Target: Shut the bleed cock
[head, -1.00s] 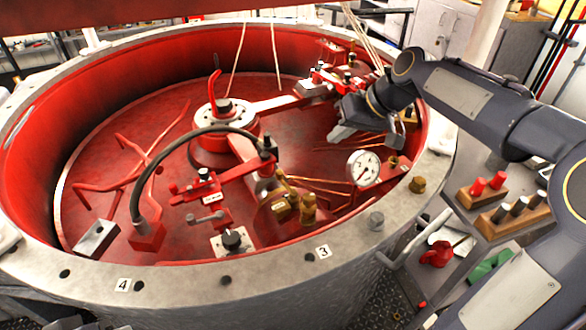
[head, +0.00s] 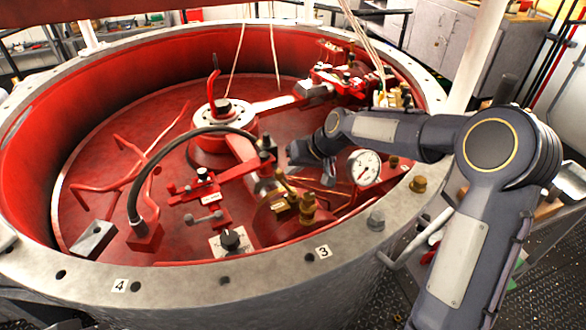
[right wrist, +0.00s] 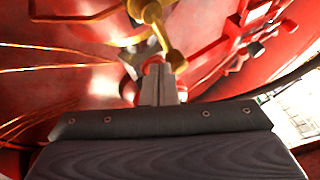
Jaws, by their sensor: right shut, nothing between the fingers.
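The bleed cock appears to be the brass valve (head: 287,197) with a thin lever, low inside the red drum in the head view. The right wrist view shows a brass lever with a round knob (right wrist: 177,61) at the top middle. My right gripper (head: 308,162) is just above and right of the brass valve in the head view. In the right wrist view its fingers (right wrist: 159,78) are shut and empty, with their tips close below the lever's knob. I cannot tell whether they touch it. My left gripper is not in view.
A white dial gauge (head: 363,167) stands right of the valve. A black curved hose (head: 160,160) and a red bracket (head: 215,183) lie to the left. The drum's grey bolted rim (head: 180,283) surrounds everything. The left part of the red floor is more open.

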